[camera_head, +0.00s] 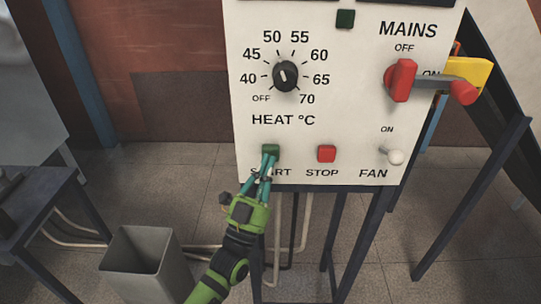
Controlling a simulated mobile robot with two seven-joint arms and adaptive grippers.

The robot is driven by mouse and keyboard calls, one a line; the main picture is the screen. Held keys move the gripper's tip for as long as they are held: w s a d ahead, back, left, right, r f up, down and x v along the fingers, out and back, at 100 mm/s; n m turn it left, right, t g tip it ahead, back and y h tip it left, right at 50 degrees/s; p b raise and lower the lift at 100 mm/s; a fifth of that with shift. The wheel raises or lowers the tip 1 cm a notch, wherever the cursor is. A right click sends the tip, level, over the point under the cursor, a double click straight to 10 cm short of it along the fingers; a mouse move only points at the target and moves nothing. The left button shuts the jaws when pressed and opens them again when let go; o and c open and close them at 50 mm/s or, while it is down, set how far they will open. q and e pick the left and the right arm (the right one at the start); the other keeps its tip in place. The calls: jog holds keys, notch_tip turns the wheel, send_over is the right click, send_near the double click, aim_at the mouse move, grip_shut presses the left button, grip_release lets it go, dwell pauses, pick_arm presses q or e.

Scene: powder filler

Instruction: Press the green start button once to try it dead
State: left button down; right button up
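The green start button (271,148) is on the lower left of the white control panel (330,110), above the START label, which is partly covered by my gripper. My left gripper (268,158) reaches up from below, its teal fingers drawn together at the tips. The tips overlap the lower part of the button; I cannot tell whether they touch or press it. Nothing is held between them. The red stop button (327,153) is to the right of the start button. My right gripper is not in view.
A black heat dial (285,76) is above the buttons. At right are the red mains handle (402,80), a yellow piece (470,72) beside it, and a white fan toggle (395,157). A dark green square (345,19) is at the top. A grey bin (142,262) stands lower left.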

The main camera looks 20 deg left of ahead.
pick_arm(q)
jog(key=shift+w+a, duration=0.1)
jog(key=shift+w, duration=0.35)
dwell(0.3)
jog(key=shift+s, duration=0.15)
jog(key=shift+s+d, duration=0.25)
jog(key=shift+s, duration=0.55)
jog(key=shift+p, duration=0.35)
jog(key=shift+s+d+p, duration=0.25)
jog(key=shift+s, duration=0.55)
jog(key=shift+s+d+p, duration=0.2)
jog(key=shift+s+p, duration=0.1)
jog(key=shift+s, duration=0.5)
jog(key=shift+s+d+p, duration=0.25)
jog(key=shift+s, duration=0.55)
